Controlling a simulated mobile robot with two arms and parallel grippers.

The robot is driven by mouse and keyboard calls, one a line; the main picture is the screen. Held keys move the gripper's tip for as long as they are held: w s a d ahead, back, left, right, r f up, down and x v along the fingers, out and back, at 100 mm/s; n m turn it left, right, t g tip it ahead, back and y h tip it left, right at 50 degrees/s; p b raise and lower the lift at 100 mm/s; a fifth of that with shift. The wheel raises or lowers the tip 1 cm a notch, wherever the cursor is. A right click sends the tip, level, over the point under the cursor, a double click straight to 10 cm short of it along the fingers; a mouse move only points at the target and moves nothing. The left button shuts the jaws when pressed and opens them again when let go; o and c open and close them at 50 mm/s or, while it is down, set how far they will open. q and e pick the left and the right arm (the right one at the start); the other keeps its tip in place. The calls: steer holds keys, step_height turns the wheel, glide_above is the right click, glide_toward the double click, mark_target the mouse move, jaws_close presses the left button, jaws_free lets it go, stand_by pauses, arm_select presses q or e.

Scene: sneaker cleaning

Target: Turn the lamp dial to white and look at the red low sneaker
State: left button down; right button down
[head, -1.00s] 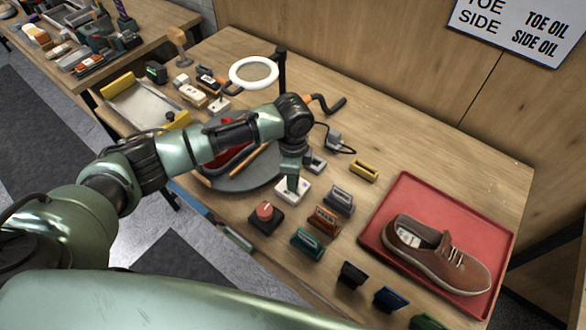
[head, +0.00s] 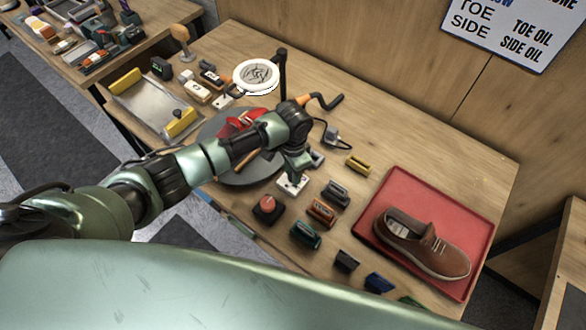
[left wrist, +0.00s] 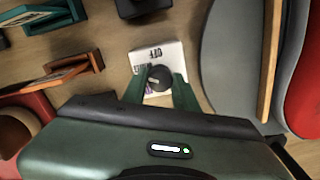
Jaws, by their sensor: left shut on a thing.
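The white dial box (head: 291,184) lies on the workbench, right of the round grey turntable. In the left wrist view its dark round dial (left wrist: 159,77) sits between my fingertips, with "OFF" printed on the white face above it; the selected setting is not clear. My left gripper (head: 294,172) points down and is shut on the dial, as the left wrist view also shows (left wrist: 160,88). The white ring lamp (head: 256,75) stands at the back, with dark lines showing inside its ring. The red low sneaker (head: 240,122) is on the turntable (head: 246,180), partly hidden by my left arm.
A red tray (head: 375,228) with a brown shoe (head: 425,245) is at the right. Several brushes and small blocks, including an orange one (head: 321,212), stand in front. A red-topped button (head: 267,206) is close left of the dial box.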

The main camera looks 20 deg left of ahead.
arm_select(q)
steer(key=shift+w, duration=0.1)
stand_by(0.4)
steer(key=c, duration=1.1)
jaws_free()
step_height(320, 180, up, 8)
steer(key=shift+f+b, duration=0.1)
steer(key=shift+b, duration=0.8)
